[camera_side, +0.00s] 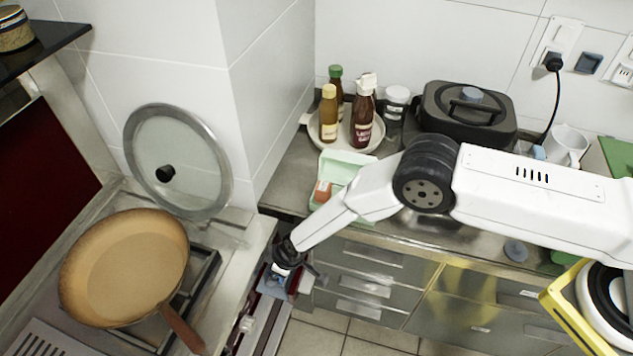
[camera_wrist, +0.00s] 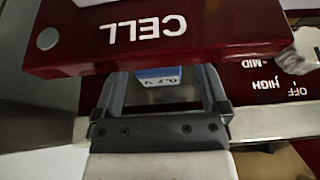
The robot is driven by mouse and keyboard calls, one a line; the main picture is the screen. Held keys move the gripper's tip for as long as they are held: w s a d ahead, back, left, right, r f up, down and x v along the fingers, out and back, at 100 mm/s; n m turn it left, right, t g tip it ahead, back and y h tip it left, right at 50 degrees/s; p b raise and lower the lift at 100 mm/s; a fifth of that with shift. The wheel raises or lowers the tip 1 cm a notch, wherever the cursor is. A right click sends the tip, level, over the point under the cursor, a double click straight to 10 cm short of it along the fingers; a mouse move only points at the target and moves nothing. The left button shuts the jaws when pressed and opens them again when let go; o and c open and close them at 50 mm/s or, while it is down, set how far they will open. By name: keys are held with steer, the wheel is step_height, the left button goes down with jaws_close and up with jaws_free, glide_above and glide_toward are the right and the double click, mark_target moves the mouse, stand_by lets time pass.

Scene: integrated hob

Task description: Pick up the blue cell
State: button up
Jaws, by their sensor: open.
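The blue cell (camera_wrist: 160,77) shows in the wrist view as a small block with a blue face and a pale, marked band along its lower edge. It lies between the two fingers of my gripper (camera_wrist: 163,88), with gaps visible on both sides. The fingers are open. The cell's upper part is hidden by a dark red panel (camera_wrist: 210,40) marked CELL, which reads upside down. In the side view my gripper (camera_side: 288,268) is at the front of the hob, low beside the counter gap. The cell cannot be made out clearly there.
In the wrist view a knob (camera_wrist: 297,55) with OFF, HIGH and MID marks is at the right. In the side view a frying pan (camera_side: 125,265) sits on the hob, and a glass lid (camera_side: 178,160) leans behind it. An open pale green box (camera_side: 347,167) stands on the counter.

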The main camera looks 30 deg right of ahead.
steer(key=shift+f, duration=0.15)
steer(key=shift+c, duration=0.2)
jaws_close()
stand_by(0.3)
